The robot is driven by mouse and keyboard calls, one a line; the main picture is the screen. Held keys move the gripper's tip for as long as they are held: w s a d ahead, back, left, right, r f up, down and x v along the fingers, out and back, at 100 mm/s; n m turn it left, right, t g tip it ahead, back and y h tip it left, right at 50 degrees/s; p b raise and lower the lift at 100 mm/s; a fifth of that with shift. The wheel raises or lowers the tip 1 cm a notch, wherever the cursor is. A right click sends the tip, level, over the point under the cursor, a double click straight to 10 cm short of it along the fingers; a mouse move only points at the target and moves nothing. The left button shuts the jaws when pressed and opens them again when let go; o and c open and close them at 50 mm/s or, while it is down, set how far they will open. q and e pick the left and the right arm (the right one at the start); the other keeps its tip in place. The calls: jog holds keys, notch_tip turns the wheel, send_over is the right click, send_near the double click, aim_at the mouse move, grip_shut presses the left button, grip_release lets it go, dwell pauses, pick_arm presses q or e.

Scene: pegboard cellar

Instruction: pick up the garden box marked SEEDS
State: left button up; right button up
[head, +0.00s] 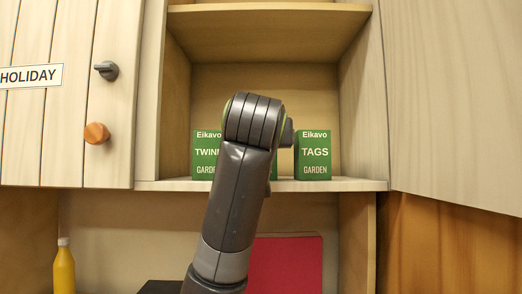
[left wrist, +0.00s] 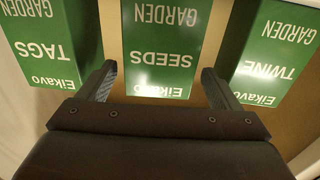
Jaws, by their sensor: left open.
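The green garden box marked SEEDS (left wrist: 160,40) is in the middle of the left wrist view, its lettering upside down. In the head view my arm hides it, apart from a green sliver. My left gripper (left wrist: 158,72) is open and faces this box, one finger to each side. The fingertips line up with the gaps to its neighbours; I cannot tell whether they reach alongside the box. Nothing is between the fingers that they grip. In the head view the gripper is hidden behind my arm. My right gripper is not in view.
Matching green boxes stand close on both sides: TAGS (head: 313,155), also in the left wrist view (left wrist: 50,45), and TWINE (head: 204,150), also there (left wrist: 268,55). They share a cubby shelf (head: 350,184) with side walls and a board above (head: 270,35). A HOLIDAY door (head: 60,120) is at left.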

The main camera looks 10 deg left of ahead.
pick_arm(q)
jog(key=w+p, duration=0.1)
jog(key=w, duration=0.1)
jog(key=w+p, duration=0.1)
jog(key=w, duration=0.1)
jog(key=shift+a+r+p, duration=0.35)
jog(key=shift+r, duration=0.05)
jog(key=shift+w+a+f, duration=0.1)
jog(key=shift+w, duration=0.3)
jog(key=shift+c, duration=1)
jog(key=c, duration=0.9)
